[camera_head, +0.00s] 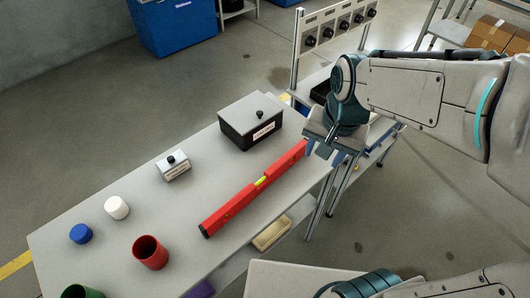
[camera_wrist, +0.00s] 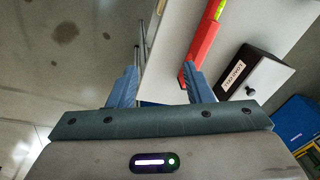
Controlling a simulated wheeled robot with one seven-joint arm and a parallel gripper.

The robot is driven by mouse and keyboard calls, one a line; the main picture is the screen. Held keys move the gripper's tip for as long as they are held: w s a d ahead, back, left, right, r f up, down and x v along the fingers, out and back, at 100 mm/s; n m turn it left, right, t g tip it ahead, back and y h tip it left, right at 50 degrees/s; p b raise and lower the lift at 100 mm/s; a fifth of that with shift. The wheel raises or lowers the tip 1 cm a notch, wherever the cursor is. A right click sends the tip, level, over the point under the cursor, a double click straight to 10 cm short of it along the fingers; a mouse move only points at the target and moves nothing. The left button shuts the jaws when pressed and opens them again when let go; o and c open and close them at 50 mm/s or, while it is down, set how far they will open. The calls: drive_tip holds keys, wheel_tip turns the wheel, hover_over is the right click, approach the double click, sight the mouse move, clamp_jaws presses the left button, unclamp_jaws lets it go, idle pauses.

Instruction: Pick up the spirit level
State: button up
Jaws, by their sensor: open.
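The spirit level (camera_head: 254,189) is a long red bar with a yellow-green vial near its middle. It lies flat along the right side of the grey table, running from the lower left to the upper right in the head view. In the wrist view its red end (camera_wrist: 203,48) shows beside the right finger. My gripper (camera_head: 324,148) is at the table's far right edge, close to the level's far end. Its two blue fingers are apart with nothing held between them, as the wrist view (camera_wrist: 160,82) shows. I cannot tell whether a finger touches the level.
A black box with a grey lid (camera_head: 250,121) stands left of the level's far end. A small grey box (camera_head: 173,167), a white cap (camera_head: 116,208), a blue cap (camera_head: 81,234) and a red cup (camera_head: 150,253) stand farther left. A frame with black knobs (camera_head: 337,29) stands behind.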

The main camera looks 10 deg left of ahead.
sight(260, 179)
drive_tip(key=w+a+f+m+g+h+p, duration=0.1)
drive_tip(key=a+f+m, duration=0.1)
drive_tip(key=a, duration=0.5)
drive_tip(key=w+a+f+m, duration=0.1)
drive_tip(key=a+m, duration=0.1)
drive_tip(key=a, duration=0.5)
wheel_tip(260, 179, down, 14)
drive_tip(key=shift+f+b, duration=0.15)
drive_tip(key=shift+b, duration=0.35)
drive_tip(key=shift+w, duration=0.1)
clamp_jaws()
